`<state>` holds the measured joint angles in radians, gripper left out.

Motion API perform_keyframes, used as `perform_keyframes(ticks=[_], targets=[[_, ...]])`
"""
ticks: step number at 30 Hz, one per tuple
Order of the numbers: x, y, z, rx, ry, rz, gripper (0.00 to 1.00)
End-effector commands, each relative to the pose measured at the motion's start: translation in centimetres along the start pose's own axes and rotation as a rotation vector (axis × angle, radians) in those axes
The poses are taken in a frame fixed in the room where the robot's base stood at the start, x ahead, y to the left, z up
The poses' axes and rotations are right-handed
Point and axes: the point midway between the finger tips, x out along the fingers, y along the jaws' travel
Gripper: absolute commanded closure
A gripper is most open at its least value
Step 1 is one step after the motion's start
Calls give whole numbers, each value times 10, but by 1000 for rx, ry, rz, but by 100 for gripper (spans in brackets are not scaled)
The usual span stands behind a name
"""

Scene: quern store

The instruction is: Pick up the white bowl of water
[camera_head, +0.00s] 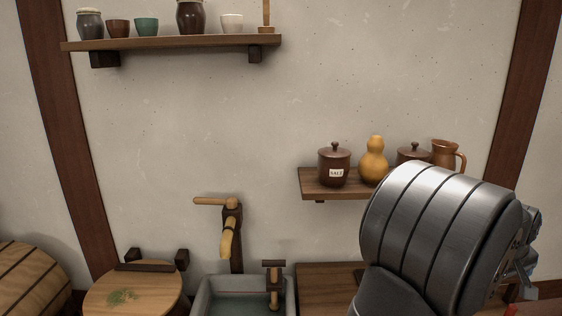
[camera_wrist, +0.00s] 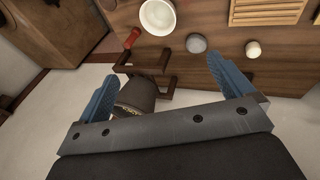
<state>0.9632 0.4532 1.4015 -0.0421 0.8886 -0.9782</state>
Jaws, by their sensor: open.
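A white round bowl (camera_wrist: 158,17) stands upright on a brown wooden counter (camera_wrist: 215,18), at the top edge of the wrist view. Its inside looks pale; I cannot tell whether there is water in it. My gripper (camera_wrist: 160,70) is open, with its two blue fingers spread wide and nothing held between them. The bowl lies beyond the fingertips, roughly in line with the gap, and is apart from them. In the head view I cannot make out this bowl; my own arm covers the lower right.
Near the bowl lie a grey round object (camera_wrist: 196,43), a cream round object (camera_wrist: 253,49), a red-handled item (camera_wrist: 131,38) and a slatted rack (camera_wrist: 265,11). A dark wooden frame (camera_wrist: 145,70) juts below. A basin (camera_head: 205,300), tap (camera_head: 230,230) and jar shelf (camera_head: 312,183) line the wall.

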Motion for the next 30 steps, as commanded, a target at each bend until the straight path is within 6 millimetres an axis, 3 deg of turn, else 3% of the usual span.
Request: perform_keyframes(ticks=[1, 9, 20, 23, 30], targets=[[0, 0, 0, 0, 0, 0, 14], [0, 0, 0, 0, 0, 0, 67], [4, 2, 1, 41, -3, -7, 68], [13, 6, 3, 162, -11, -25, 68], [52, 21, 14, 694, -62, -97, 68]])
